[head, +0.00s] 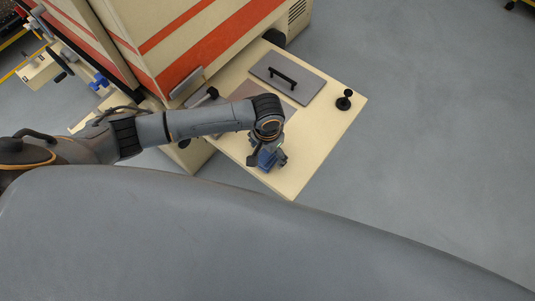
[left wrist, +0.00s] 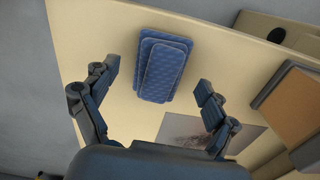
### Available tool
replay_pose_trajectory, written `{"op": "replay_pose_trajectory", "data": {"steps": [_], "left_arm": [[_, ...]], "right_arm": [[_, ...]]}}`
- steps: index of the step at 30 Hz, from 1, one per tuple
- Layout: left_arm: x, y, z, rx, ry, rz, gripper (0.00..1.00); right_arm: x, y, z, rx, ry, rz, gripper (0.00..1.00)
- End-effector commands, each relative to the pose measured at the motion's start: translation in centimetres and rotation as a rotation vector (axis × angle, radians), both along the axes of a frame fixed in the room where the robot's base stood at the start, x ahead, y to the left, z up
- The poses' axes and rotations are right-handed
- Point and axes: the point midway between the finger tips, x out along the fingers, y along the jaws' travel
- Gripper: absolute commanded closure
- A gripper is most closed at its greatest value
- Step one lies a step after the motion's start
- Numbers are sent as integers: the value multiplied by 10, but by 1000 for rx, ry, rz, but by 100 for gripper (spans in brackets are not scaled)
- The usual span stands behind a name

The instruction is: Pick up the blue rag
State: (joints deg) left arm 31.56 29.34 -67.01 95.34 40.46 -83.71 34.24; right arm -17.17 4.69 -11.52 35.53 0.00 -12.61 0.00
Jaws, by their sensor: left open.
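The blue rag (left wrist: 163,68) lies folded in stacked layers on the cream tabletop (left wrist: 85,35) in the left wrist view. It has a quilted pattern. My left gripper (left wrist: 157,79) is open and empty, with its fingers apart on either side of the rag in that picture. The rag appears beyond the fingertips, not between closed jaws. In the head view my left gripper (head: 268,157) hangs over the near edge of the table and largely hides the rag. My right gripper is in neither view.
The table (head: 318,140) bears a grey plate with a black handle (head: 287,78) and a small black knob-like object (head: 344,99). A large cream cabinet with red stripes (head: 200,35) stands behind it. In the left wrist view a brown-topped block (left wrist: 295,105) stands at right. Grey floor is clear at right.

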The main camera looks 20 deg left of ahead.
Motion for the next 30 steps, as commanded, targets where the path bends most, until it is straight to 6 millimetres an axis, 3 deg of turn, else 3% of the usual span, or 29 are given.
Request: {"op": "replay_pose_trajectory", "data": {"steps": [9,18,30], "left_arm": [[0,0,-9,1,-1,-2,14],[0,0,-9,1,0,-1,72],[0,0,-3,0,-1,-1,72]], "right_arm": [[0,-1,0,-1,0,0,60],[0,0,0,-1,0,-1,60],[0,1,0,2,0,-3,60]]}}
